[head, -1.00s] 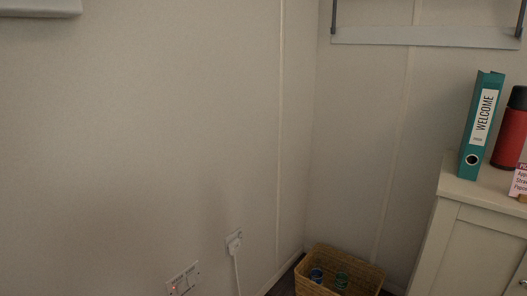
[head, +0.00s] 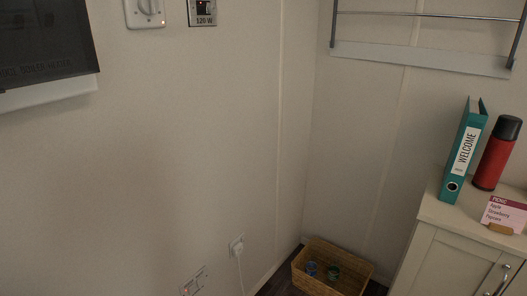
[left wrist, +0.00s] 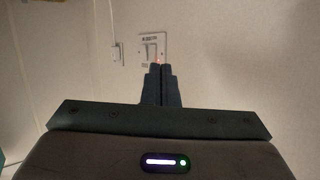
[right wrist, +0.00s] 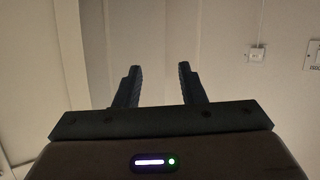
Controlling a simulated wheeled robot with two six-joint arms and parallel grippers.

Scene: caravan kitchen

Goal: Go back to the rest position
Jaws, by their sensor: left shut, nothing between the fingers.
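Neither gripper shows in the head view. My left gripper (left wrist: 161,70) shows in the left wrist view with its fingers together and nothing between them. Its tips point toward a wall switch panel (left wrist: 152,47), which they partly overlap in the picture. My right gripper (right wrist: 157,70) shows in the right wrist view with its two fingers apart and nothing between them. A plain pale wall is behind it.
A white cabinet (head: 448,262) stands at the right with a teal binder (head: 464,150), a red flask (head: 497,155) and a menu card (head: 504,215) on it. A wicker basket (head: 323,285) is on the floor in the corner. A rail shelf (head: 420,55) hangs above.

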